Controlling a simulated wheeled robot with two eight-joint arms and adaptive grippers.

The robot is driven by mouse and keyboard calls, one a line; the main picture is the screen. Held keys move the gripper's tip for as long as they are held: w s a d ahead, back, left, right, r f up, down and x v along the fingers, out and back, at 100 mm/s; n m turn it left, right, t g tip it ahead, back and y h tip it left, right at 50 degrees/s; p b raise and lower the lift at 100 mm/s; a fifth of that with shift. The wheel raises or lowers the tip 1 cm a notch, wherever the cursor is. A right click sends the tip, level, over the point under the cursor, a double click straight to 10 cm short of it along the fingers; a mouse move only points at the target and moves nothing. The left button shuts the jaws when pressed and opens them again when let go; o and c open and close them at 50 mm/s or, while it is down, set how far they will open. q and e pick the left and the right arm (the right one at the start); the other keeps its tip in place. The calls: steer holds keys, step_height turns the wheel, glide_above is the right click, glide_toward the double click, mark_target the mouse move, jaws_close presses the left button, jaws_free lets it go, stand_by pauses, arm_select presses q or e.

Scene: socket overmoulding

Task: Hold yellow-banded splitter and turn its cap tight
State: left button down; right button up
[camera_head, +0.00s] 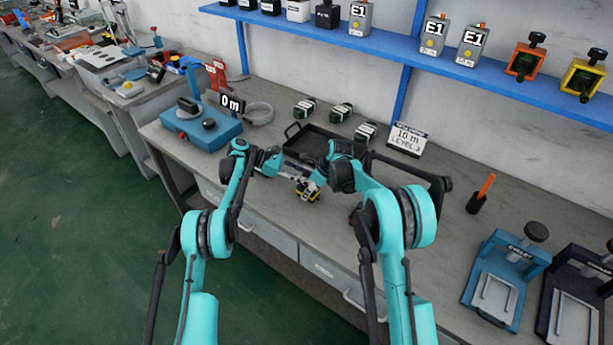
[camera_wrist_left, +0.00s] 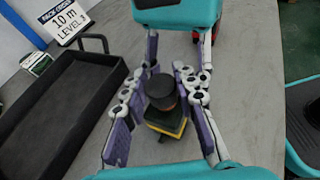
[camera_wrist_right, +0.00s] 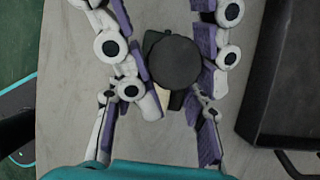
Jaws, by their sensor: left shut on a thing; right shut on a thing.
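The yellow-banded splitter (camera_head: 308,195) is upright near the bench's front edge, between my two grippers. In the left wrist view it is a dark block with a yellow band (camera_wrist_left: 167,128) and a round black cap (camera_wrist_left: 162,92) on top. My left gripper (camera_wrist_left: 155,112) is shut on the splitter's body, with purple pads on both sides. My right gripper (camera_wrist_right: 173,98) comes from the opposite side and is shut at the cap (camera_wrist_right: 174,63). The cap hides most of the body in the right wrist view. The exact pad contacts and the cap's tightness cannot be seen.
A black tray (camera_wrist_left: 60,118) lies just behind the grippers. Several green-and-black parts (camera_head: 340,112) and a "10 m" sign (camera_head: 407,139) stand behind it. A blue device (camera_head: 202,128) is at left.

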arm_select(q)
steer(key=shift+r, duration=0.1)
steer(key=c, duration=1.4)
jaws_free()
steer(key=shift+c, duration=0.2)
steer(key=shift+a, duration=0.1)
steer(key=v, duration=0.7)
steer(key=shift+a, duration=0.15)
